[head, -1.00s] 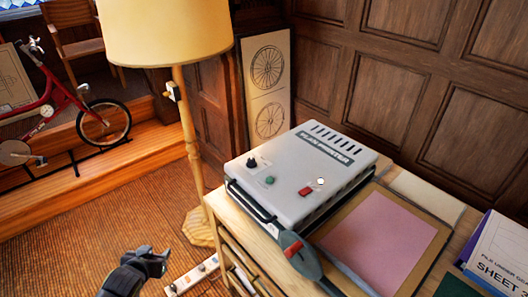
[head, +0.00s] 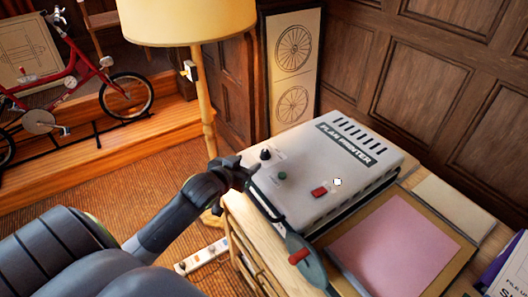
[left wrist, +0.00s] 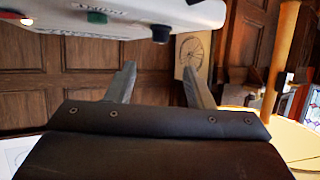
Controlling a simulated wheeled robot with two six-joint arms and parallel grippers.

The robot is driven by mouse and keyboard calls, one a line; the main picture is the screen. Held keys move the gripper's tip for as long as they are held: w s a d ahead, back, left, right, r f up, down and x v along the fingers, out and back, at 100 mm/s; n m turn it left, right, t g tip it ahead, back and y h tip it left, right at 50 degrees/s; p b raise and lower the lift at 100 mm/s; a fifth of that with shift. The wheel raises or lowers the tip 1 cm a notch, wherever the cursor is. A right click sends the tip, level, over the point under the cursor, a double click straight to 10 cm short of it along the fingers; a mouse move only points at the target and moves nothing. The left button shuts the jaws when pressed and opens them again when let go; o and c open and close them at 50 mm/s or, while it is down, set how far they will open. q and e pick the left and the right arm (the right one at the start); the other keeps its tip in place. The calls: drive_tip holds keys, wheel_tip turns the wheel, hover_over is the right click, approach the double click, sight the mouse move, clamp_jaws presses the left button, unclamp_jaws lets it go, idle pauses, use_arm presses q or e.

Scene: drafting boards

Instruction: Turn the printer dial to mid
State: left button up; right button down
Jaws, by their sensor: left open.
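The grey plan printer (head: 340,165) stands on the wooden cabinet. Its black dial (head: 265,155) is at the left end of its top, beside a green button (head: 282,176) and a red switch (head: 319,191). The dial's setting is too small to read. My left gripper (head: 240,172) is just left of the dial, near the printer's front left corner, apart from it. In the left wrist view the fingers (left wrist: 158,88) are spread and empty, and the dial (left wrist: 160,34) shows beyond them, between their tips. My right gripper is not in view.
A floor lamp (head: 188,22) stands behind my left arm. A dark handle (head: 262,200) runs along the printer's front. A grey tool with a red part (head: 304,262) and a pink sheet (head: 390,245) lie on the cabinet. A power strip (head: 202,256) is on the floor.

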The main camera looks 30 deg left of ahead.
sight(264, 152)
use_arm(q)
drive_tip(key=x, duration=1)
drive_tip(key=shift+p, duration=0.35)
drive_tip(key=shift+w+f, duration=0.2)
drive_tip(key=shift+w, duration=0.3)
drive_tip(key=c, duration=1)
